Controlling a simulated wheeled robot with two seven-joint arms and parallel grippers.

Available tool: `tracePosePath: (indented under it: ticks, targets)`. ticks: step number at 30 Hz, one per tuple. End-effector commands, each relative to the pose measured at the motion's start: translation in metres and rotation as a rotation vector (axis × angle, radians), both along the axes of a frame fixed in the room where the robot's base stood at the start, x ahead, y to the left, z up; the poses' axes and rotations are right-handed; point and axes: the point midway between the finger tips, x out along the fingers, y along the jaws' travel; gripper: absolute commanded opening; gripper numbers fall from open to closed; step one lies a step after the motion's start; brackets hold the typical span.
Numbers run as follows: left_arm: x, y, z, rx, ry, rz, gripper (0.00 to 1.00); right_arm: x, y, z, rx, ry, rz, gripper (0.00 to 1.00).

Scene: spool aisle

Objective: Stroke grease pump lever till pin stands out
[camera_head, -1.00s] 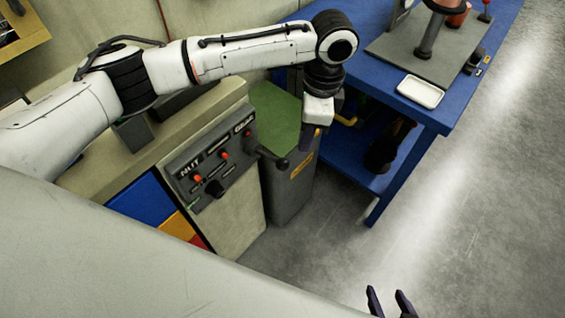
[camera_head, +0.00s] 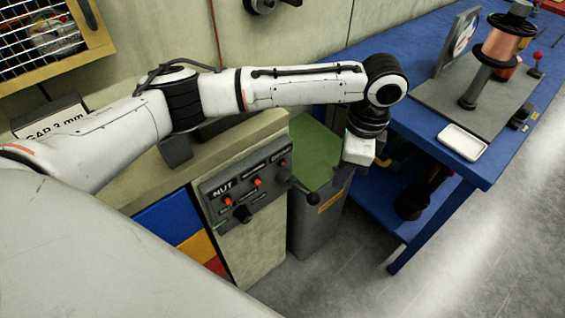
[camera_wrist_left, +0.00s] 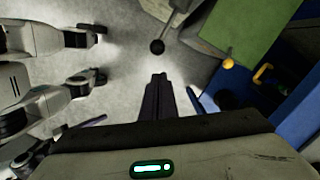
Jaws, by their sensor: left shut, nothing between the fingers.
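My left gripper (camera_wrist_left: 158,78) is shut and empty, pointing down past the console in the left wrist view. In the head view my left arm reaches over the console, its fingers hard to make out against the green-topped cabinet. A lever with a black ball knob (camera_head: 311,198) sticks out from the console's right end. The knob also shows in the left wrist view (camera_wrist_left: 157,46), ahead of the fingertips and apart from them. I cannot tell whether it is the grease pump lever. No pin can be made out. My right gripper is not in view.
The console panel (camera_head: 244,188) has orange knobs and a NUT label. The green-topped cabinet (camera_head: 312,152) stands beside it. A blue bench (camera_head: 415,127) carries a copper spool (camera_head: 502,43) and a white tray (camera_head: 462,142). A yellow handle (camera_wrist_left: 262,73) is near the bench. Grey floor is open in front.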

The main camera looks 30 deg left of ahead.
Motion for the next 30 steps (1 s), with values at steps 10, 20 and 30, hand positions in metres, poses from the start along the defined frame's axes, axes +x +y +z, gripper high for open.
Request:
tracePosePath:
  ticks: [10, 20, 30]
  targets:
    - [0.0, 0.0, 0.0, 0.0, 0.0, 0.0, 0.0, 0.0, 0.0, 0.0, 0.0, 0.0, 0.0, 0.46]
    - [-0.009, -0.018, -0.022, -0.064, -0.002, 0.004, 0.0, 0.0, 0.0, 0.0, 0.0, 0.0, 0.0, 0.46]
    - [-0.059, -0.127, -0.114, -0.546, -0.088, 0.221, 0.0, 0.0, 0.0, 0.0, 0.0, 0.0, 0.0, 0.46]
